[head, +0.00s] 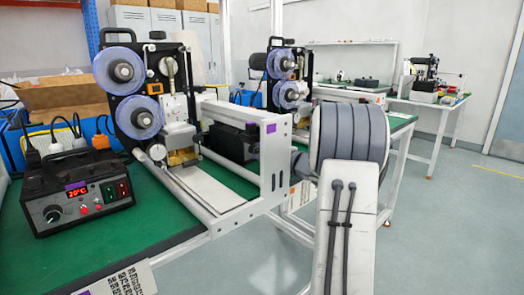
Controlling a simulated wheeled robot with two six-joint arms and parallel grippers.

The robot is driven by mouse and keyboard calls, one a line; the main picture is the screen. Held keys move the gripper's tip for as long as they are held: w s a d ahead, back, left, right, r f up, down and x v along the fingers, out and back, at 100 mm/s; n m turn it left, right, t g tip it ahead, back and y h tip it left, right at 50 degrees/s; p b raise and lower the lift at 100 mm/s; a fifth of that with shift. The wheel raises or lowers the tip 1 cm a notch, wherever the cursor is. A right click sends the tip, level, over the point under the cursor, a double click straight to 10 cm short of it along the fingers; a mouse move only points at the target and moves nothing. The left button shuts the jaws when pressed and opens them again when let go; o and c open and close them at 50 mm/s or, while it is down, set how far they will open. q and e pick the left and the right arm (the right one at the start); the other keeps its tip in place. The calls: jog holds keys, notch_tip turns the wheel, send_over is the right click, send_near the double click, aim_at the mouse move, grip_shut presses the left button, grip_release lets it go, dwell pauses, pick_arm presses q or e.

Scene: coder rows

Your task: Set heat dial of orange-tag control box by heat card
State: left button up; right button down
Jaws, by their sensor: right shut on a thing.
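My right arm rises from the bottom right, and its big grey wrist covers much of the second bench. My right gripper (302,163) is mostly hidden behind that wrist, at the orange-marked row. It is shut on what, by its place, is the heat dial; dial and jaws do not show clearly. The orange-tag control box is hidden or too covered to make out. An orange tag (302,190) shows on a pale card (298,199) at that bench's edge; its print is unreadable. My left gripper is not in view.
A patterned card (128,281) hangs at the front edge. The floor at right is clear.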

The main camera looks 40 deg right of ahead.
jog(key=shift+a, duration=0.1)
jog(key=c, duration=0.5)
grip_release()
jog(key=shift+w, duration=0.1)
jog(key=shift+c, duration=0.2)
jog(key=shift+s, duration=0.5)
jog(key=s, duration=0.6)
jog(key=s+d+p, duration=0.1)
jog(key=s, duration=0.2)
jog(key=shift+s+d+r, duration=0.1)
jog(key=shift+s+r, duration=0.1)
jog(key=shift+s, duration=0.05)
